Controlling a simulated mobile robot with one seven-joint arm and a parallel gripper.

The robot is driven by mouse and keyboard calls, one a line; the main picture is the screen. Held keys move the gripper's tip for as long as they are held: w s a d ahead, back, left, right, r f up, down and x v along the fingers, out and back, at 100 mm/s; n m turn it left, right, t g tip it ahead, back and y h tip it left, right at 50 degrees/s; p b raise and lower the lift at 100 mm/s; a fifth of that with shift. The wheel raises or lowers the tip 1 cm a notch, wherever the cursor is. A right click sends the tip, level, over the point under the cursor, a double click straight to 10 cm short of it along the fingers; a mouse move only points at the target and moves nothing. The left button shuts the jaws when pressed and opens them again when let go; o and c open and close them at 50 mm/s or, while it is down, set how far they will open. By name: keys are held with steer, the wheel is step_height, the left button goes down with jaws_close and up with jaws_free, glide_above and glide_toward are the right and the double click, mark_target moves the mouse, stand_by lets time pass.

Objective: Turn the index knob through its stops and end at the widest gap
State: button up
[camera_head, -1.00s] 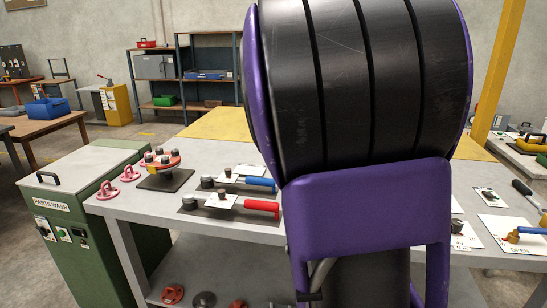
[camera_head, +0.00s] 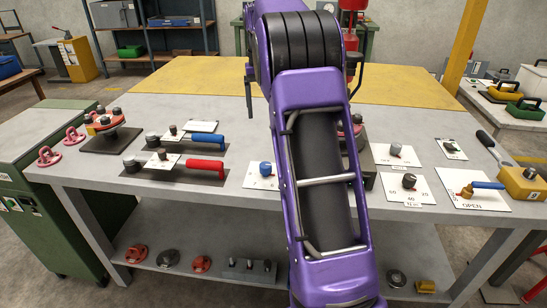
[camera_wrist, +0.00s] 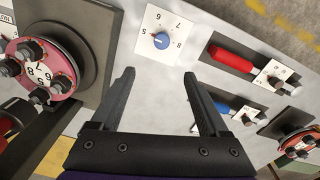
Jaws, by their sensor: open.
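A blue pointer knob (camera_wrist: 161,41) sits on a white plate (camera_wrist: 150,52) with printed numbers in the wrist view. It also shows in the head view (camera_head: 265,169), left of my arm. I cannot tell for sure that this is the index knob. My gripper (camera_wrist: 158,78) is open and empty, its fingers apart, with the blue knob beyond the fingertips and nothing touched. A red flanged part with dark knobs and number labels (camera_wrist: 66,66) stands on a dark square base left of my gripper. In the head view my arm hides most of it and my gripper.
Red-handled (camera_head: 207,165) and blue-handled (camera_head: 207,140) tools lie left of the blue knob. Another red flanged part (camera_head: 108,120) stands further left. To the right are a dark knob on a numbered plate (camera_head: 409,182) and a blue-handled valve (camera_head: 488,185). The yellow back area (camera_head: 260,85) is clear.

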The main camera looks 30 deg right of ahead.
mark_target(266, 164)
step_height(266, 164, down, 18)
steer(key=b, duration=0.3)
stand_by(0.3)
jaws_close()
stand_by(0.3)
